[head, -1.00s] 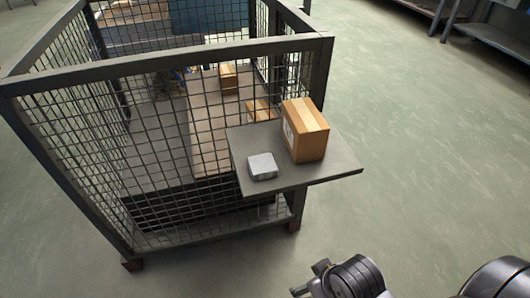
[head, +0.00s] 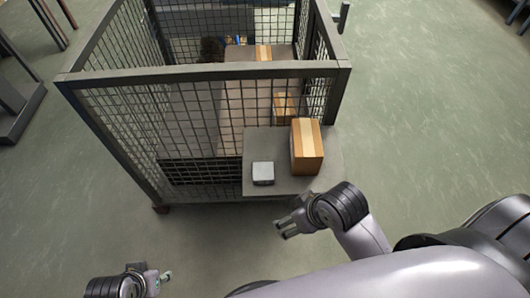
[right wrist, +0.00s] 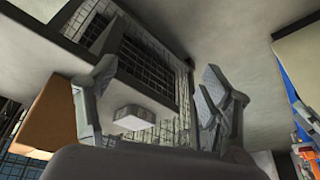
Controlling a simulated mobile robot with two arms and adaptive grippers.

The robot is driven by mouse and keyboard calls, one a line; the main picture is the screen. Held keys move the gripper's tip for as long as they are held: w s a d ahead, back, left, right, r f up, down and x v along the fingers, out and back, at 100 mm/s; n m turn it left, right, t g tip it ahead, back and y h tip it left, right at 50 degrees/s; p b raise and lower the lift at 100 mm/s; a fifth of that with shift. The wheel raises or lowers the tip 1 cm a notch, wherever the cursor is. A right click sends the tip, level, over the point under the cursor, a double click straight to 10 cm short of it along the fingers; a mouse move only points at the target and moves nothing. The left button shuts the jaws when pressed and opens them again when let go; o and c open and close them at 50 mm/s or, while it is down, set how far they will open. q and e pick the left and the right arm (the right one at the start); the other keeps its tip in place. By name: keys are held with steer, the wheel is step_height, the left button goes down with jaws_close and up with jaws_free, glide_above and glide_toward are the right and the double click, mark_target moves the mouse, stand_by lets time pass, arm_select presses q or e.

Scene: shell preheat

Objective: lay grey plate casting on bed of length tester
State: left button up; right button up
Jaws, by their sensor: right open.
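A small light grey block, which looks like the grey plate casting (head: 263,173), lies flat on a grey shelf (head: 255,146) at the front of a mesh cage. My right gripper (head: 285,229) is open and empty, in front of the shelf's near edge and apart from the block. In the right wrist view the block (right wrist: 134,118) shows between the spread fingers of the right gripper (right wrist: 158,98), some way beyond them. My left gripper (head: 157,279) is low at the bottom left, away from the shelf; its opening is unclear. I cannot make out a length tester.
A brown taped carton (head: 306,148) stands on the shelf right beside the block. The mesh cage (head: 205,72) rises behind the shelf, with cartons (head: 283,103) inside. Open floor (head: 430,120) lies to the right. A grey stand (head: 20,105) is at the far left.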

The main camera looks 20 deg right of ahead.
steer(key=w+a+r+n+g+y+p, duration=0.1)
steer(key=w+a+r+n+y+p, duration=0.1)
steer(key=w+a+r+n+p, duration=0.45)
arm_select(q)
steer(key=s+f+g+b, duration=0.1)
steer(key=s+f+b, duration=0.25)
steer(key=f, duration=1.45)
arm_select(e)
step_height(320, 180, up, 10)
steer(key=n+g+h, duration=0.3)
steer(key=n, duration=0.2)
glide_above(263, 171)
steer(key=f, duration=0.6)
steer(key=f+p, duration=0.1)
steer(key=f, duration=0.5)
steer(key=shift+d, duration=0.2)
steer(key=shift+a+f+p, duration=0.15)
steer(key=shift+f+p, duration=0.3)
steer(key=shift+f, duration=2.3)
arm_select(q)
steer(key=s+a+f+g, duration=0.1)
steer(key=s+a+f, duration=0.2)
steer(key=s+f, duration=0.9)
steer(key=s, duration=0.4)
steer(key=shift+a, duration=0.15)
arm_select(e)
steer(key=shift+c, duration=0.4)
